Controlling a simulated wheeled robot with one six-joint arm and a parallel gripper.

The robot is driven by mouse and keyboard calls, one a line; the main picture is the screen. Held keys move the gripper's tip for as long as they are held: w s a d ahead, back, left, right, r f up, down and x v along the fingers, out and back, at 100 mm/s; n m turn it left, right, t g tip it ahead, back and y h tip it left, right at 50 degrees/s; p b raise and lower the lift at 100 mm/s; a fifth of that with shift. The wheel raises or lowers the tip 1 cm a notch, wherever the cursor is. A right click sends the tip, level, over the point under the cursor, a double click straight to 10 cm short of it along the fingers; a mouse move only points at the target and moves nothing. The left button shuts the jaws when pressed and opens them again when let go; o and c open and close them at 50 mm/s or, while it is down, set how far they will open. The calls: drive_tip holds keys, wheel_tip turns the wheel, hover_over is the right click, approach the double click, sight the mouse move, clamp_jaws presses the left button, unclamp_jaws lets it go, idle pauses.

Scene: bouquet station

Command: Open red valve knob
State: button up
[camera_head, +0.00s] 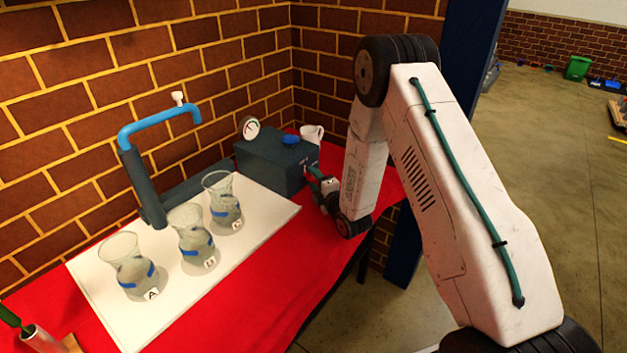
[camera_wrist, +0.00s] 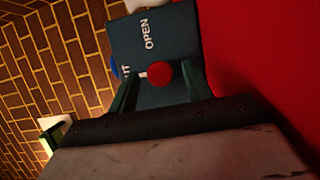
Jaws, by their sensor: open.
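The red valve knob (camera_wrist: 160,73) shows in the wrist view as a round red disc on the face of a dark teal box (camera_wrist: 155,35). White lettering on that face reads "OPEN", with another word partly hidden. My gripper (camera_wrist: 157,70) is open, with one green finger on each side of the knob; a gap seems to remain, and I cannot tell whether either finger touches it. In the head view the box (camera_head: 262,165) stands at the far end of the table, and my gripper (camera_head: 313,177) is at its right-hand face.
A gauge (camera_head: 250,127), a blue knob (camera_head: 290,139) and a white mug (camera_head: 312,133) are at the box. A blue pipe (camera_head: 155,118) rises over a white board (camera_head: 125,310) holding three glass vases (camera_head: 190,238). Brick walls stand behind the red table (camera_head: 265,285).

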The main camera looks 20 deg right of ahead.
drive_tip(key=shift+w+a, duration=0.1)
drive_tip(key=shift+w, duration=0.25)
drive_tip(key=c, duration=1)
drive_tip(key=shift+o, duration=0.2)
